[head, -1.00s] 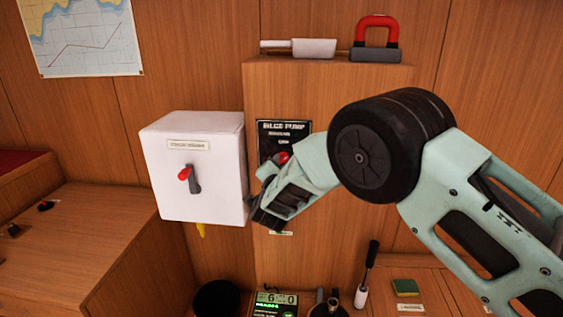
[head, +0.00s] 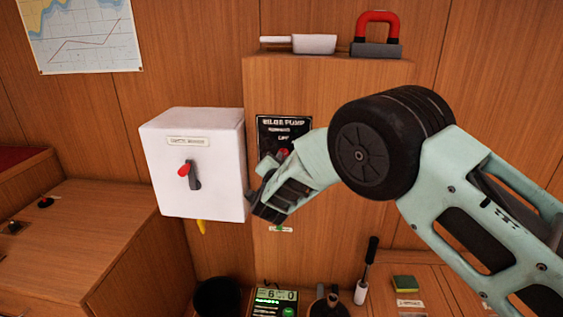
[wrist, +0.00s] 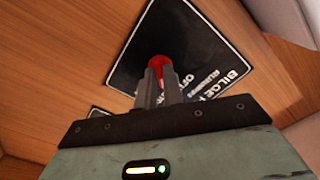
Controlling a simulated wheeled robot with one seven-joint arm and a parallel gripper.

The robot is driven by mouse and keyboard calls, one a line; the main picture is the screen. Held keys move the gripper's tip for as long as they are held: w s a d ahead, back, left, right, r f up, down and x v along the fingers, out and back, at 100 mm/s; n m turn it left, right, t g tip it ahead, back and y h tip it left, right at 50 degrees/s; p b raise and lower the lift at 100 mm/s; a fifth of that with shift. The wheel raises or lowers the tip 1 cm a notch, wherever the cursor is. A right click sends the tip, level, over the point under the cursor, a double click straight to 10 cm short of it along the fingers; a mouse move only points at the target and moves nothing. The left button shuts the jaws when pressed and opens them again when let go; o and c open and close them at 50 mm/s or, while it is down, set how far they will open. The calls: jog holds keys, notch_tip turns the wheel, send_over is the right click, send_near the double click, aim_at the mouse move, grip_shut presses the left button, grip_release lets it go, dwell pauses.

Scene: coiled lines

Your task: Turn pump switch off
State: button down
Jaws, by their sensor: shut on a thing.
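The bilge pump panel (head: 272,131) is a black plate with white lettering on the wooden cabinet front, partly covered by my gripper in the head view. The panel also fills the upper middle of the wrist view (wrist: 205,50). The pump switch has a red tip (head: 284,152), seen just above my gripper (head: 266,168). In the wrist view the red switch tip (wrist: 157,62) sits at my closed fingertips (wrist: 158,76), which are shut on it. The fingers hide the rest of the switch, so its exact position cannot be told.
A white box (head: 215,180) with its own red-tipped lever (head: 188,172) stands close left of my gripper. A red-handled block (head: 377,45) and a white tool (head: 313,44) lie on the cabinet top. A lit display (head: 275,300) and a black bin (head: 217,297) are below.

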jog(key=n, duration=0.8)
jog(key=shift+d+b, duration=0.1)
jog(key=shift+b, duration=0.3)
dwell(0.4)
jog(key=c, duration=1.5)
grip_release()
jog(key=shift+s, duration=0.1)
jog(key=s+b, duration=0.1)
jog(key=s, duration=0.4)
jog(key=s+b, duration=0.1)
jog(key=s, duration=0.5)
jog(key=s+b, duration=0.1)
jog(key=s, duration=0.5)
jog(key=shift+s+a, duration=0.15)
jog(key=shift+a, duration=0.15)
